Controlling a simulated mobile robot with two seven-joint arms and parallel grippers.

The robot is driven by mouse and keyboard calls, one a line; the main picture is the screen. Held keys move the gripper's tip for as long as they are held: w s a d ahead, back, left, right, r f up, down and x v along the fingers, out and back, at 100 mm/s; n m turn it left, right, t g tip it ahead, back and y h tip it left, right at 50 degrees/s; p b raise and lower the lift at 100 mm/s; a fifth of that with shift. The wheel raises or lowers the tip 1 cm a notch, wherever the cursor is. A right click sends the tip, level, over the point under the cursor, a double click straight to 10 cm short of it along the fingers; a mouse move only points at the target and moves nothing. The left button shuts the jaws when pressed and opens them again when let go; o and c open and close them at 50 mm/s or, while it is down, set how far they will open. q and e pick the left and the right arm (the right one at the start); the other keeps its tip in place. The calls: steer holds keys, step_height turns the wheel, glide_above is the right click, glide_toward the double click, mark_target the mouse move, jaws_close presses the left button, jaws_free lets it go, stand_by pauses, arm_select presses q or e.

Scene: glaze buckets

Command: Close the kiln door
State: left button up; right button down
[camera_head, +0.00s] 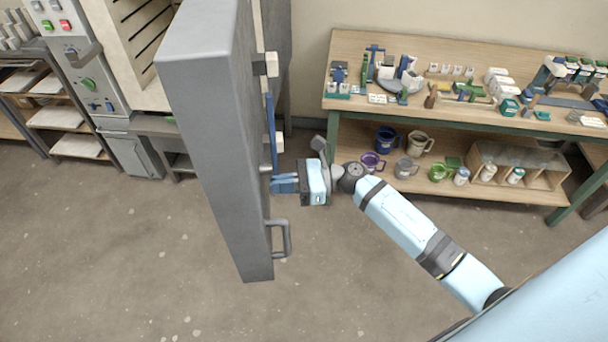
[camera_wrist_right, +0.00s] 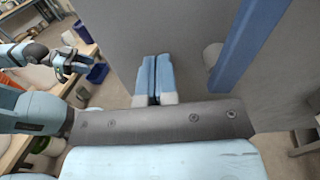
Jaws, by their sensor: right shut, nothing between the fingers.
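The kiln door (camera_head: 210,140) is a thick grey slab standing wide open, its face turned to the right. It has a handle (camera_head: 287,240) low down and a blue upright bar (camera_head: 271,125), also seen in the right wrist view (camera_wrist_right: 245,45). The kiln (camera_head: 130,45) stands behind it at the left, partly hidden by the door. My right gripper (camera_head: 274,184) is shut and empty, its blue fingers (camera_wrist_right: 155,80) pointing at the door face above the handle. I cannot tell whether they touch it. My left gripper (camera_wrist_right: 75,62) shows small in the right wrist view; its jaws are unclear.
A control panel (camera_head: 80,60) with buttons is beside the kiln. A wooden workbench (camera_head: 350,45) with tools stands back right, with mugs and a crate (camera_head: 530,185) on its lower shelf. A shelf rack (camera_head: 70,118) is at the far left. The floor left of the door is clear.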

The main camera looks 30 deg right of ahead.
steer(key=shift+x, duration=1.1)
